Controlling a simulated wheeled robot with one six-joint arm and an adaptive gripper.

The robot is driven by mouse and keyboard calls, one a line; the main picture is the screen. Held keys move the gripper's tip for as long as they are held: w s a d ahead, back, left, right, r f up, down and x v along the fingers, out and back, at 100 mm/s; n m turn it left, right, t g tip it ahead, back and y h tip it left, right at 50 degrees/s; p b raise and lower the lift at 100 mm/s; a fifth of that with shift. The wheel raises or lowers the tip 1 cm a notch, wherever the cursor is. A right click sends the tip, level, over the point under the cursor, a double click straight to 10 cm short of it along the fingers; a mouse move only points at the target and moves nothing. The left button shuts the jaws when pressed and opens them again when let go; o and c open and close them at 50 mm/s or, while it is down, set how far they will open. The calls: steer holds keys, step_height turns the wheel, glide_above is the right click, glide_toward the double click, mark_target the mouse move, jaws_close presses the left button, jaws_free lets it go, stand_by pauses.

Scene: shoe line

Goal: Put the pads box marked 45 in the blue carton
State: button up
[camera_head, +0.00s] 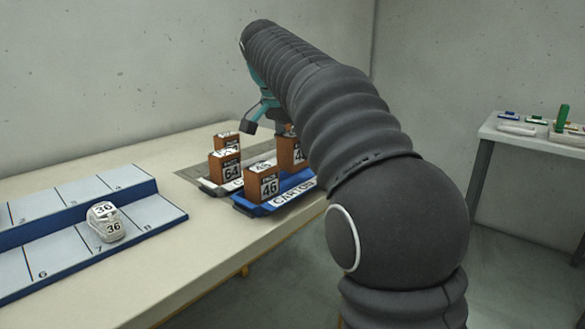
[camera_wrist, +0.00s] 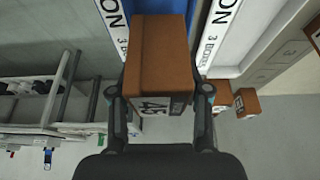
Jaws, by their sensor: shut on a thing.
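The brown pads box marked 45 (camera_wrist: 158,60) is between the two fingers of my gripper (camera_wrist: 160,110) in the wrist view, and my gripper is shut on it. The blue carton (camera_wrist: 175,8) shows behind the box there. In the head view my gripper (camera_head: 264,122) is over the far part of the blue carton (camera_head: 285,197), partly hidden by my arm. A brown box (camera_head: 291,154) under it shows only part of its number, starting with 4. I cannot tell whether the held box touches the carton.
A blue numbered rack (camera_head: 150,215) with a shoe marked 36 (camera_head: 106,222) is at left. A side table (camera_head: 530,138) stands at right.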

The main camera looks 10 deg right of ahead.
mark_target(283, 136)
steer(key=shift+a+f, duration=0.2)
steer(key=shift+a, duration=0.1)
steer(key=shift+f, duration=0.3)
steer(key=shift+f+b, duration=0.5)
steer(key=shift+f, duration=1.2)
steer(key=shift+f, duration=0.15)
steer(key=o, duration=1.2)
steer(key=shift+c, duration=0.2)
steer(key=p+v, duration=0.2)
steer(key=v, duration=1)
steer(key=shift+r+p, duration=0.25)
steer(key=shift+p, duration=0.15)
